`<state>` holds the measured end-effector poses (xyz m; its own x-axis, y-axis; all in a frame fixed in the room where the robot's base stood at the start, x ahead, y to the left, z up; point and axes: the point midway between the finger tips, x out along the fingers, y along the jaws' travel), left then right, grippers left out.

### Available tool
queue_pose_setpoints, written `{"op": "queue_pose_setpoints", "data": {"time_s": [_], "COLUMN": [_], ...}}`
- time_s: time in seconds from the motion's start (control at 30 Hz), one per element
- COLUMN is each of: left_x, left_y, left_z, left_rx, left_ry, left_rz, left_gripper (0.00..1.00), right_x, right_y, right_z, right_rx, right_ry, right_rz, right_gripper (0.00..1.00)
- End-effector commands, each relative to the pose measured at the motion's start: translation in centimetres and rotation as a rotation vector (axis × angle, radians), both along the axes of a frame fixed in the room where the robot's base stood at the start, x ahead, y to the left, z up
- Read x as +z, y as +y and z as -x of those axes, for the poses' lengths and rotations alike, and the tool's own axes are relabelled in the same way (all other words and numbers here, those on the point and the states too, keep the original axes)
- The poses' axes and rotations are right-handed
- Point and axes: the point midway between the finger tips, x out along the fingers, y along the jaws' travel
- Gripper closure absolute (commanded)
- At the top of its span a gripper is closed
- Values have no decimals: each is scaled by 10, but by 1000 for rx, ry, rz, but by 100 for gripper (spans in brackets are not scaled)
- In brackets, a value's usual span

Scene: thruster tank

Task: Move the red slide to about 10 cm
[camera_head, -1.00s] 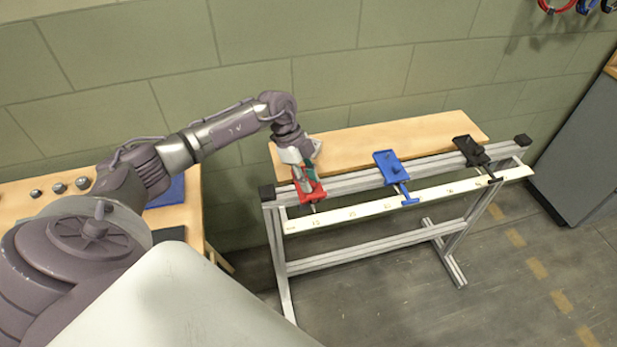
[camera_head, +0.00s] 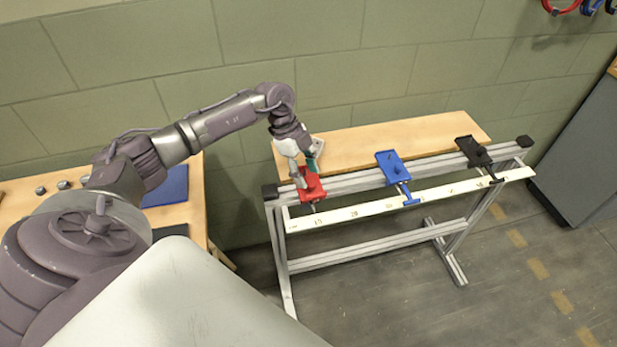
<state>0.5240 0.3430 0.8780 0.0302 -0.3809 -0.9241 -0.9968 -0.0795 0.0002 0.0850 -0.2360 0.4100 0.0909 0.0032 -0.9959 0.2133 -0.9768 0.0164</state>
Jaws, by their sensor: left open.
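The red slide (camera_head: 313,190) sits on the aluminium rail near its left end. Its pointer hangs over the white ruler (camera_head: 352,214), close to the ruler's left end; the digits there are too small to read for sure. My left gripper (camera_head: 304,176) points down at the red slide, with its fingers apart just over the slide's top. Whether the fingers touch the slide's knob cannot be told. The blue slide (camera_head: 393,166) sits at mid-rail and the black slide (camera_head: 472,150) near the right end. My right gripper is not in view.
A wooden board (camera_head: 400,138) lies behind the rail (camera_head: 345,183), against the green block wall. A wooden table (camera_head: 197,208) with a blue mat (camera_head: 168,187) and small knobs stands at the left. A grey cabinet (camera_head: 590,140) stands at the right. The floor in front is open.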

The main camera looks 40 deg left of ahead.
Motion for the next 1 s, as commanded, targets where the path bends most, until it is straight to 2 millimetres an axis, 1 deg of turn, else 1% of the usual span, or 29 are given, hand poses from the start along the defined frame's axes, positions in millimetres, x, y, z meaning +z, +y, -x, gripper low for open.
{"op": "queue_pose_setpoints", "data": {"time_s": [0.03, 0.2, 0.3, 0.43, 0.6, 1.0], "left_x": [11, 46, 64, 80, 90, 90], "left_y": [5, 19, 26, 33, 37, 37], "left_z": [0, 1, 2, 2, 3, 3], "left_rx": [1, 1, 0, 0, 0, 0], "left_ry": [-4, -4, -3, -2, 1, 1], "left_rz": [-1, -2, -1, 0, 0, 1], "left_gripper": [49, 49, 49, 49, 49, 49], "right_x": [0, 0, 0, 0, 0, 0], "right_y": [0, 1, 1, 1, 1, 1], "right_z": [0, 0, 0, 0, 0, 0], "right_rx": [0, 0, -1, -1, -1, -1], "right_ry": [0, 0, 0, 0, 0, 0], "right_rz": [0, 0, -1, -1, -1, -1], "right_gripper": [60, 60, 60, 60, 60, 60]}}
